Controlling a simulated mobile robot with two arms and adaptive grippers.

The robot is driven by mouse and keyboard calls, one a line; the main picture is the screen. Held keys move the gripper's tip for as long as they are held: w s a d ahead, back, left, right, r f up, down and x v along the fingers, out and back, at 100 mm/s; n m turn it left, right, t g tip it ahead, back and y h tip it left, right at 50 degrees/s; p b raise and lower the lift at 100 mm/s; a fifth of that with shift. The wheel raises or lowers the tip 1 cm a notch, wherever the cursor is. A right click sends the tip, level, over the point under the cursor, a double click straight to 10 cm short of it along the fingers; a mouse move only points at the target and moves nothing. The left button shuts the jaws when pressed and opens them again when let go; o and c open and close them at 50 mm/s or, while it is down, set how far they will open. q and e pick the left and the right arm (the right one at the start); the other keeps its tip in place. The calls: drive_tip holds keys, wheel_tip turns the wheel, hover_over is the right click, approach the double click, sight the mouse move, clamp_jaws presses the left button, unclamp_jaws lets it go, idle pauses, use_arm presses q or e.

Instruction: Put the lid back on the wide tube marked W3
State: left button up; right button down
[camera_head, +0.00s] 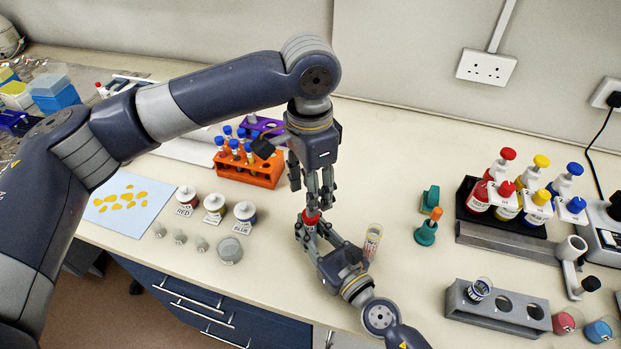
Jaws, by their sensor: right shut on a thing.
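My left gripper (311,203) points straight down over the middle of the bench. Its fingertips meet a small red thing (311,216); I cannot tell whether they are shut on it. My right gripper (309,228) reaches in from the lower right and is shut on this red thing, just below the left fingertips. The fingers hide most of it, so I cannot tell whether it is a lid alone. An open clear tube (479,289) with a dark marking stands in the grey rack (523,322). Another clear tube (373,240) with a yellowish label is beside my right gripper. No W3 mark is readable.
An orange rack (262,179) of blue-capped tubes stands behind my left gripper. Labelled jars (214,204) and small weights (180,236) are left. A green stand (426,232), dropper bottles (506,190) and red (566,321) and blue (600,330) round pieces are right.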

use_arm(q)
wheel_tip(320, 180, down, 6)
drive_tip(key=shift+r, duration=0.1)
idle(0.4)
clamp_jaws()
drive_tip(key=shift+o, duration=0.6)
unclamp_jaws()
wheel_tip(320, 180, up, 12)
